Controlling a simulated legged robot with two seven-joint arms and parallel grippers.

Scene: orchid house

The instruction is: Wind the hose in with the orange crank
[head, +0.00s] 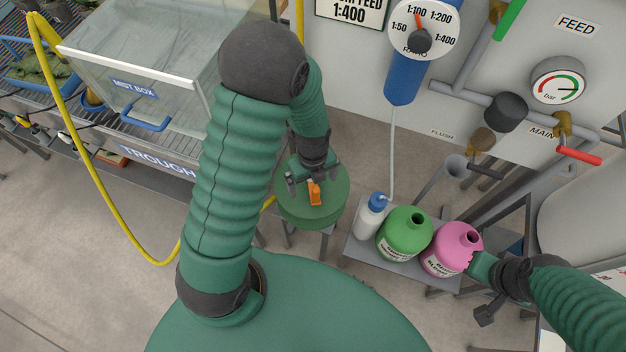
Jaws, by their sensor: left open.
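The orange crank (314,193) stands on top of the round green hose reel (322,209), below the middle of the wall. My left gripper (311,181) points down over the reel, its fingers apart on either side of the crank's upper part. I cannot tell whether a finger touches it. The yellow hose (93,178) hangs from the upper left, loops low over the floor and rises toward the reel behind my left arm. My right gripper (482,267) is at the right, close against the pink bottle (452,249); its fingers are not clear.
A glass mist box (150,65) sits on the slatted trough bench at the left. A green bottle (404,233) and a white bottle (369,219) stand beside the pink one on a low grey stand (372,257). Pipes and a red lever (578,155) are at the right. Floor at lower left is clear.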

